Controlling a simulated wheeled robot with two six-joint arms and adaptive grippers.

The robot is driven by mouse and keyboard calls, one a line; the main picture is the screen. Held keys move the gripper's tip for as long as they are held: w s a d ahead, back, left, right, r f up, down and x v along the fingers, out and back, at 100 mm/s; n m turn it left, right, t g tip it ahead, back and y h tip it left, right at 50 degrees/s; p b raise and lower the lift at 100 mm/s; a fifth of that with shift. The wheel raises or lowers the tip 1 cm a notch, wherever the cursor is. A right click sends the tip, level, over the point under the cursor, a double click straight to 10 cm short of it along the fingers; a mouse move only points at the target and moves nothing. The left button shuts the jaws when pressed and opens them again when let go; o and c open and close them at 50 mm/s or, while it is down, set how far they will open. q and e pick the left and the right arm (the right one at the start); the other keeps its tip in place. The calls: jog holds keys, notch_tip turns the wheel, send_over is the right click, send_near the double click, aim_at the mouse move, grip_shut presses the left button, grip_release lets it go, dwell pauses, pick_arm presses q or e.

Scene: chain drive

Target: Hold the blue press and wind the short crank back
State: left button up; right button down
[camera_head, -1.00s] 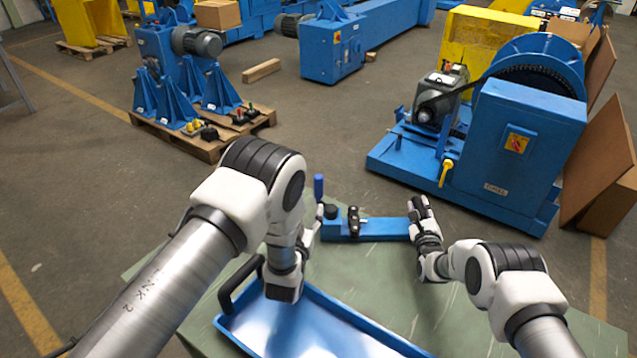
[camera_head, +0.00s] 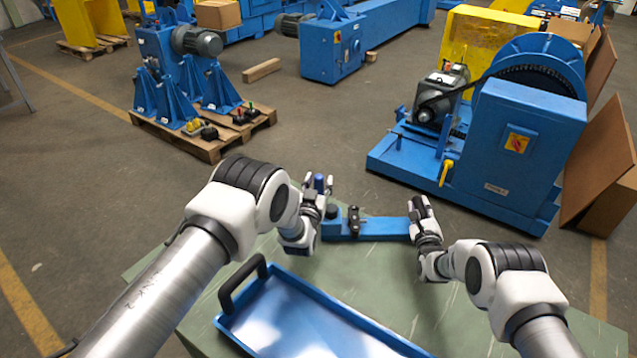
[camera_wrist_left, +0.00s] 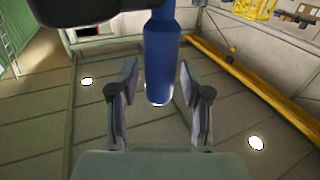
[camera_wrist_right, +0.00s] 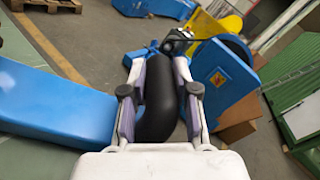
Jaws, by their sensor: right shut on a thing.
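The blue press (camera_head: 385,228) lies on the green table, its long body running left to right. My right gripper (camera_head: 420,206) is at its right end, shut on a black curved handle (camera_wrist_right: 158,100); the blue body (camera_wrist_right: 55,105) shows beside it in the right wrist view. The short crank's upright blue handle (camera_head: 319,182) stands at the press's left end. My left gripper (camera_wrist_left: 159,80) is open, its fingers on either side of this handle (camera_wrist_left: 161,50) with gaps between. The crank's lower part is mostly hidden by my left gripper in the head view.
A blue tray (camera_head: 340,304) with a black handle (camera_head: 240,286) lies nearer on the green table (camera_head: 175,300). A black clamp-like part (camera_head: 354,221) stands on the press between my grippers. Large blue machines stand on the floor beyond.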

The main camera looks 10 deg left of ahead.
pick_arm(q)
grip_shut()
pick_arm(e)
jog(key=shift+f, duration=0.2)
pick_arm(q)
jog(key=n+y, duration=0.2)
jog(key=s+n+g+y, duration=0.1)
jog(key=y, duration=0.2)
jog(key=s+n+g+y, duration=0.1)
jog(key=n+y, duration=0.1)
jog(key=y, duration=0.1)
jog(key=shift+s+a+n, duration=0.1)
jog(key=shift+a+n, duration=0.2)
jog(key=shift+a, duration=0.1)
pick_arm(e)
jog(key=shift+d, duration=0.1)
pick_arm(q)
jog(key=shift+o, duration=2.1)
grip_release()
notch_tip(320, 180, up, 10)
